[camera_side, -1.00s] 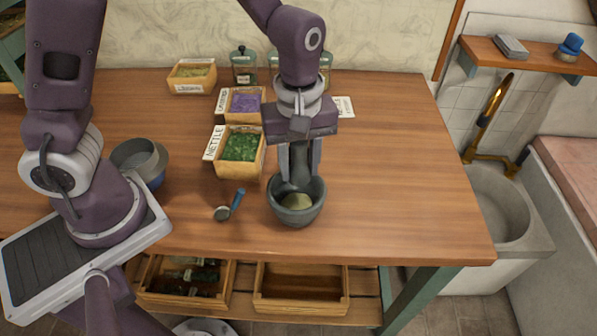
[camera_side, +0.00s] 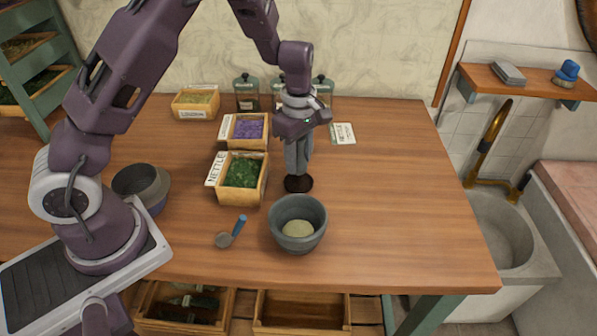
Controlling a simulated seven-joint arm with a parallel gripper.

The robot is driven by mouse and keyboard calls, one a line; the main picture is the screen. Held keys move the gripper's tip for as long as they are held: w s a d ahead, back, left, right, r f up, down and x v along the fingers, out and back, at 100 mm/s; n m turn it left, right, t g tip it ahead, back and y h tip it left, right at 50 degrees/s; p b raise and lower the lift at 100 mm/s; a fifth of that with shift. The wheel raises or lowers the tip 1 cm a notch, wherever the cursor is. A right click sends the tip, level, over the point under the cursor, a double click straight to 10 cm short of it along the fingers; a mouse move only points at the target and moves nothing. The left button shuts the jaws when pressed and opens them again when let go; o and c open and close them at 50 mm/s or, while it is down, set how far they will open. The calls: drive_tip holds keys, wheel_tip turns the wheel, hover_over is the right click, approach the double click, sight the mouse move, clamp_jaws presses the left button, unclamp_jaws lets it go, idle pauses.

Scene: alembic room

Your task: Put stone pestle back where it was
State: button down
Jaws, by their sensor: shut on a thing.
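My gripper (camera_side: 298,148) is shut on the grey stone pestle (camera_side: 298,165), which is upright and partly hidden by the fingers. The pestle's lower end is at a dark round rest (camera_side: 300,186) on the table, behind the mortar. I cannot tell whether it touches the rest. The grey stone mortar (camera_side: 297,242) stands near the table's front, with pale greenish matter (camera_side: 298,229) in it. The pestle is clear of the mortar.
Wooden boxes of green nettle (camera_side: 242,174) and purple herb (camera_side: 249,129) stand left of my gripper. A blue-handled scoop (camera_side: 232,232) lies left of the mortar. A dark sieve-like bowl (camera_side: 142,187) stands farther left. Bottles (camera_side: 246,96) line the back. The table's right side is clear.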

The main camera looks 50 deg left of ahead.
sight(299, 170)
drive_tip(key=shift+f, duration=1.85)
drive_tip(key=shift+f, duration=0.1)
drive_tip(key=c, duration=0.9)
unclamp_jaws()
